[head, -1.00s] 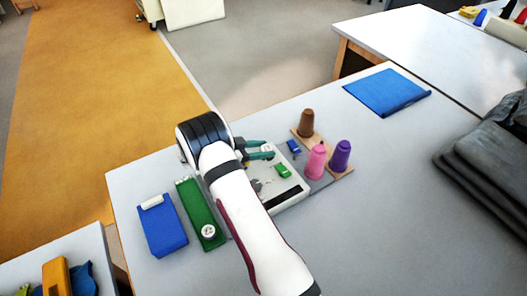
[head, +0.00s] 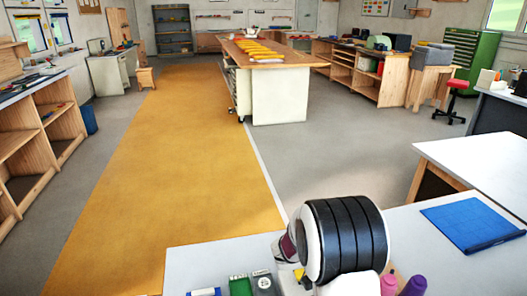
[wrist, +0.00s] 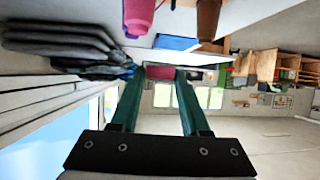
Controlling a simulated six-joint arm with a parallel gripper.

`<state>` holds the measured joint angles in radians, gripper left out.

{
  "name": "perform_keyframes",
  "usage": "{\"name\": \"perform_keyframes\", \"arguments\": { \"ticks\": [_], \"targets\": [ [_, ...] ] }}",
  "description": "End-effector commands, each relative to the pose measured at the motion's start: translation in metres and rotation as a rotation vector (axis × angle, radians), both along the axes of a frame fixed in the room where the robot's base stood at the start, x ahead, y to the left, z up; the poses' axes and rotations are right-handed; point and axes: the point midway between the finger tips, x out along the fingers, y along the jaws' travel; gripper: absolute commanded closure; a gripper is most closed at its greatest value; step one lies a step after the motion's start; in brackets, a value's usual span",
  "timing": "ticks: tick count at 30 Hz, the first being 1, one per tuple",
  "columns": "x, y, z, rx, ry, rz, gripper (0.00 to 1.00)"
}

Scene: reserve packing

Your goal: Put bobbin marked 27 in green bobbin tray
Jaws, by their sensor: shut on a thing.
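My gripper (wrist: 160,75) has green fingers and points level across the room in the wrist view. It is shut on a small dark pink or maroon thing (wrist: 160,72) between its fingertips. No mark can be read on it, so I cannot tell whether it is the bobbin marked 27. In the head view my arm stands in front and the fingers are hidden. The end of a green tray (head: 240,287) shows at the bottom edge, left of my arm. The rest of it is cut off.
A blue thing (head: 204,292) and a grey one (head: 263,284) flank the green tray. Pink (head: 389,285) and purple (head: 414,286) thread cones stand right of my arm. A blue mat (head: 470,224) lies farther right. Dark folded cloth (wrist: 65,45) shows in the wrist view.

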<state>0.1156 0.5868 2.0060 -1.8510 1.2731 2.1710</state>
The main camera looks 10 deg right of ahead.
Motion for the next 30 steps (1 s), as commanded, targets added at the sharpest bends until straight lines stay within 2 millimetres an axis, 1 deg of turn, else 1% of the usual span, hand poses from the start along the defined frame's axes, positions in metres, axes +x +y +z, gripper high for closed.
{"name": "perform_keyframes", "arguments": {
  "ticks": [1, 2, 3, 5, 6, 8, 9, 11, 12, 15, 18, 22, 25, 26, 28, 29, 30],
  "targets": [
    [0.009, 0.014, 0.016, -0.001, -0.007, 0.061, 1.0],
    [0.015, 0.024, 0.026, -0.001, -0.009, 0.107, 1.0],
    [0.022, 0.039, 0.04, -0.001, -0.009, 0.173, 1.0],
    [0.031, 0.063, 0.064, -0.001, -0.01, 0.285, 1.0],
    [0.036, 0.081, 0.08, -0.002, -0.011, 0.368, 1.0],
    [0.041, 0.11, 0.107, -0.003, -0.012, 0.505, 1.0],
    [0.043, 0.13, 0.126, -0.002, -0.013, 0.601, 1.0],
    [0.042, 0.16, 0.153, -0.003, -0.013, 0.746, 1.0],
    [0.04, 0.178, 0.17, -0.003, -0.014, 0.833, 1.0],
    [0.031, 0.213, 0.204, -0.001, -0.015, 1.01, 1.0],
    [0.023, 0.234, 0.224, 0.0, -0.01, 1.121, 1.0],
    [0.019, 0.244, 0.233, 0.0, -0.004, 1.175, 1.0],
    [0.019, 0.245, 0.229, 0.001, 0.002, 1.173, 1.0],
    [0.02, 0.245, 0.225, 0.001, 0.005, 1.164, 1.0],
    [0.022, 0.244, 0.207, 0.002, 0.01, 1.126, 1.0],
    [0.023, 0.244, 0.195, -0.001, 0.013, 1.105, 1.0],
    [0.023, 0.243, 0.175, 0.0, 0.017, 1.058, 1.0]
  ]
}}
